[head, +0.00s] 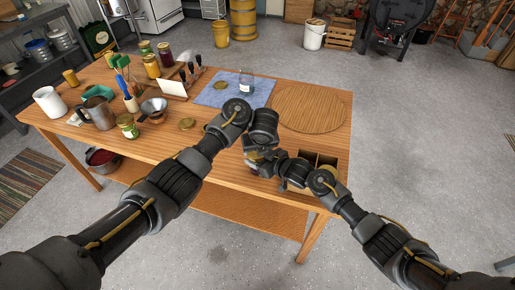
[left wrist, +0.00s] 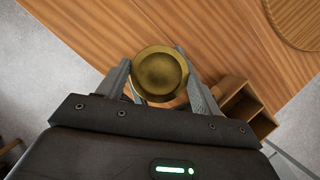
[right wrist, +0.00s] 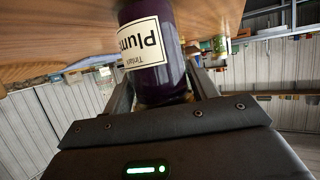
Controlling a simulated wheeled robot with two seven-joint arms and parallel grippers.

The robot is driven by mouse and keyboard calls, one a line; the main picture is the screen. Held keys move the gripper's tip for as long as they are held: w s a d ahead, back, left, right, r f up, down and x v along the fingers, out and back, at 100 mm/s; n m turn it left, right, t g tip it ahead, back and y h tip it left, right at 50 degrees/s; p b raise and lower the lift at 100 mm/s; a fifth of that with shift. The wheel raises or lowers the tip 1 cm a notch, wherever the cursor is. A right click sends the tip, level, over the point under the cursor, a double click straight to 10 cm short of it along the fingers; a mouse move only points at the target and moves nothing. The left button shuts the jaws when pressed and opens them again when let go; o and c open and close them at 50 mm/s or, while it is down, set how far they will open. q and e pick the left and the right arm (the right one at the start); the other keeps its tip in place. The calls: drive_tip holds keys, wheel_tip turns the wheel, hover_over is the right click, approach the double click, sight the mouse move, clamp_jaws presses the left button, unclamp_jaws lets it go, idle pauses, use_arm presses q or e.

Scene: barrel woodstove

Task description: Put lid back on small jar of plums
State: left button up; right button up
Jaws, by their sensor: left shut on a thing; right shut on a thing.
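My left gripper (left wrist: 160,82) is shut on a round gold lid (left wrist: 160,72), seen flat on between its fingers in the left wrist view. My right gripper (right wrist: 160,88) is shut on a jar of dark purple plums (right wrist: 155,60) with a cream "Plums" label. Its label reads upside down in the right wrist view, and one end of the jar is out of frame. In the head view my two grippers meet over the table's front edge, with the right gripper (head: 262,157) below the left wrist. The arms largely hide lid and jar there; I cannot tell whether they touch.
A compartmented wooden box (head: 327,158) stands right of my grippers at the table edge. A round board (head: 308,108) lies behind. A blue cloth (head: 212,97) bears a clear jar (head: 246,81). Another gold lid (head: 186,124) and a green-labelled jar (head: 128,127) are left.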

use_arm(q)
drive_tip(key=shift+s+a+f, duration=0.1)
drive_tip(key=shift+a+f, duration=0.2)
drive_tip(key=shift+f, duration=0.35)
use_arm(e)
drive_tip(key=shift+w+r, duration=0.2)
drive_tip(key=shift+r, duration=0.35)
use_arm(q)
drive_tip(key=shift+r, duration=0.15)
drive_tip(key=shift+d+r, duration=0.15)
drive_tip(key=shift+r, duration=0.05)
use_arm(e)
drive_tip(key=shift+w+a, duration=0.1)
use_arm(q)
drive_tip(key=shift+d+r, duration=0.1)
drive_tip(key=shift+d, duration=0.15)
drive_tip(key=shift+s+d+r, duration=0.1)
drive_tip(key=shift+d+r, duration=0.15)
drive_tip(key=shift+r, duration=0.05)
use_arm(e)
drive_tip(key=shift+f, duration=0.2)
